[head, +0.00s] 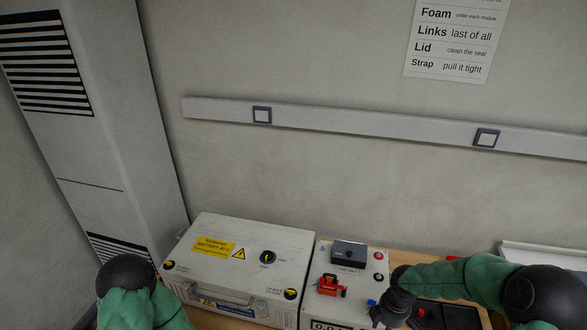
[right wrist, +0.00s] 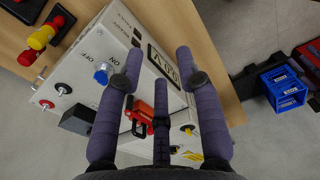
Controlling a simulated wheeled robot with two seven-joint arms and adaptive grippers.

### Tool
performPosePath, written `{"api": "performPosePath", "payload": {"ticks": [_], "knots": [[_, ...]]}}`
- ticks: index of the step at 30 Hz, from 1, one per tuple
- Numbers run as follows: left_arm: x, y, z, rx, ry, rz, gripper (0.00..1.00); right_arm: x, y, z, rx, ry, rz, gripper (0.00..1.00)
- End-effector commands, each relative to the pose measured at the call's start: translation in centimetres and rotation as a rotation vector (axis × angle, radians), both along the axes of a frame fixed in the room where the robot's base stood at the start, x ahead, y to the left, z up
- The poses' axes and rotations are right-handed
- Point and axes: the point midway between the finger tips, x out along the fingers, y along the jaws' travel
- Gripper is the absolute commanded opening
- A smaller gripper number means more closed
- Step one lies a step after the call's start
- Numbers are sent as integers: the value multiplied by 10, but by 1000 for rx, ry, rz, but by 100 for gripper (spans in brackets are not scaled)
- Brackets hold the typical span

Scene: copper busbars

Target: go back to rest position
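My right arm enters the head view from the right, with its dark gripper (head: 392,312) pointing down over the right part of a white instrument box (head: 318,266). In the right wrist view my right gripper (right wrist: 160,58) has its purple-grey fingers spread apart, with nothing between them. The instrument box (right wrist: 112,62) lies beyond the fingers, with a display, a blue knob and a red part (right wrist: 137,112). Whether a finger touches it I cannot tell. Of my left arm only green and black links show at the lower left of the head view; its gripper is out of view.
A white battery case (head: 215,255) with warning labels stands left of the instrument box on the wooden table. A dark tray (head: 445,316) lies under my right arm. A wall rail (head: 370,122) runs behind.

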Motion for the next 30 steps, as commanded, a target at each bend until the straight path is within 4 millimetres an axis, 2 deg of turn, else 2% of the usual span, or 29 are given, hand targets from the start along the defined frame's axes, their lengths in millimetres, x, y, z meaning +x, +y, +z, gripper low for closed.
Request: {"api": "performPosePath", "payload": {"ticks": [8,14,17,21,27,30], "knots": [[0,0,-5,0,0,0,40,-19,40,-43,99,26,-183,36],[0,0,-9,0,0,0,40,-43,79,-84,188,70,-412,36],[0,0,-13,0,0,0,40,-64,104,-110,237,110,-590,36],[0,0,-19,0,0,0,40,-104,137,-147,282,185,-912,36],[0,0,-24,0,0,0,40,-150,158,-177,278,250,-1286,36],[0,0,-25,0,0,0,40,-162,160,-184,269,260,-1391,36]]}}
